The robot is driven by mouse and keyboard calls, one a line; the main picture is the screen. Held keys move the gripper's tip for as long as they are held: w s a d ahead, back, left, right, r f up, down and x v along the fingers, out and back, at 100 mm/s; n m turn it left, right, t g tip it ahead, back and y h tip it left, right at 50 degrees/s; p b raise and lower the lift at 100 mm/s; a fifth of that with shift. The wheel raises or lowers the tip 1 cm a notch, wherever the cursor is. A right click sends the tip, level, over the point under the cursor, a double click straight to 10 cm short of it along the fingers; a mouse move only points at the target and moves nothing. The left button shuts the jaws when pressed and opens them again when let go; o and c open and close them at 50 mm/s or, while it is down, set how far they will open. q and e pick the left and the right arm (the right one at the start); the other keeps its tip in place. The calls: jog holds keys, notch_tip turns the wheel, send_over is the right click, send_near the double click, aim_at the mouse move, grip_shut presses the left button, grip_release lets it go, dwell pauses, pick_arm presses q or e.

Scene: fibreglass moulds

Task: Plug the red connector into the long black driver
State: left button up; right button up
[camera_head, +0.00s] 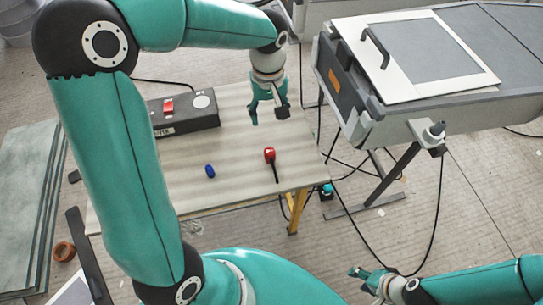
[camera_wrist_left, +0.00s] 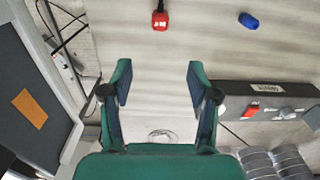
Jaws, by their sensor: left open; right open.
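The red connector (camera_head: 269,155) lies on the table with a short black tail pointing to the table's front edge. It also shows at the top of the left wrist view (camera_wrist_left: 160,20). The long black driver (camera_head: 196,122) lies at the table's back left, with a red part and a pale round part on top; it is at the right of the wrist view (camera_wrist_left: 232,92). My left gripper (camera_head: 268,112) is open and empty above the table, behind the connector and right of the driver; its spread fingers show in the wrist view (camera_wrist_left: 160,82). My right gripper (camera_head: 362,279) is open, low and away from the table.
A blue connector (camera_head: 210,171) lies left of the red one. The table (camera_head: 235,150) is bare between them. A grey bench (camera_head: 420,110) with a white-framed panel (camera_head: 425,55) stands at the right, cables hanging beside it. Grey sheets (camera_head: 25,190) lean at the left.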

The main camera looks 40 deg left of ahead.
aim_at(270, 151)
pick_arm(q)
jog(key=shift+f, duration=0.1)
notch_tip(270, 151, down, 12)
jog(key=shift+r, duration=0.2)
dwell(0.3)
jog(key=shift+s+d+f+p, duration=0.1)
jog(key=shift+f+p, duration=0.05)
jog(key=shift+f, duration=1.15)
jog(key=shift+s+d+f+p, duration=0.1)
jog(key=shift+f+p, duration=0.05)
jog(key=shift+f, duration=1.15)
grip_shut()
